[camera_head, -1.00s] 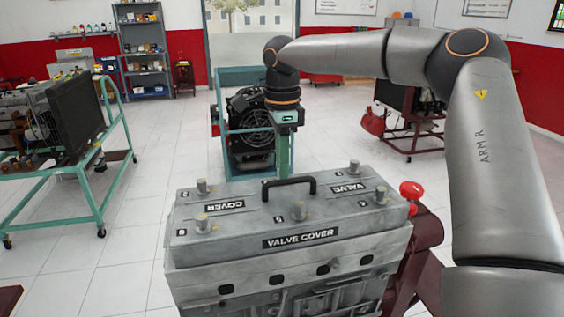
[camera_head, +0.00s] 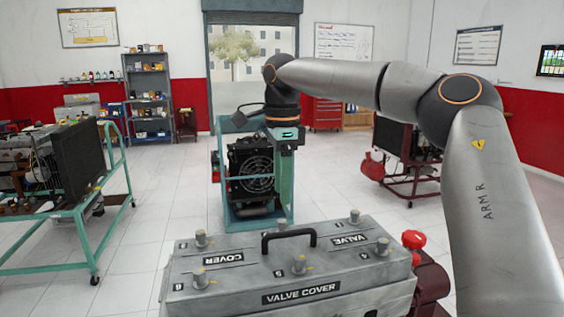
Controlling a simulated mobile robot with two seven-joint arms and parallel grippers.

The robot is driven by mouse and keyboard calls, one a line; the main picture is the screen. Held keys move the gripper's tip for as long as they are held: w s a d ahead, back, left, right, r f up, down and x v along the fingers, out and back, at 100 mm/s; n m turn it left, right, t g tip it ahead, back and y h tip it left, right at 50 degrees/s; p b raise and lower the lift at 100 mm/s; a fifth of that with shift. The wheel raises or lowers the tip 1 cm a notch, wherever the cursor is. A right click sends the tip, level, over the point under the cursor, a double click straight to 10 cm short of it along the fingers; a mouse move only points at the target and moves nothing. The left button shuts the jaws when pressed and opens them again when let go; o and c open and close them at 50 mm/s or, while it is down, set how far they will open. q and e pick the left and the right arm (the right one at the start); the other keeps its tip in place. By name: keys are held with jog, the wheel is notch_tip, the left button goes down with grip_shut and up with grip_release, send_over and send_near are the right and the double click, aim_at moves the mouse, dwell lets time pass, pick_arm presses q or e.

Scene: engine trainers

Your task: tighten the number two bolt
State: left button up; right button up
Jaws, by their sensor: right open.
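The grey valve cover (camera_head: 225,266) sits low in the middle of the head view, with a black handle on top. Several bolts stand upright on it: back left (camera_head: 200,238), back middle (camera_head: 282,225), back right (camera_head: 354,216), front right (camera_head: 382,246), front middle (camera_head: 299,265) and front left (camera_head: 200,278). My left gripper is out of view.
A red knob (camera_head: 413,240) stands beside the cover's right end. A teal-framed engine with a fan (camera_head: 252,170) stands behind. Another engine on a teal stand (camera_head: 115,190) is at left, and a dark red stand (camera_head: 412,182) at right. White floor lies open between them.

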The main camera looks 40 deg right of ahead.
notch_tip(320, 180, up, 6)
jog(key=shift+s, duration=0.1)
dwell(0.8)
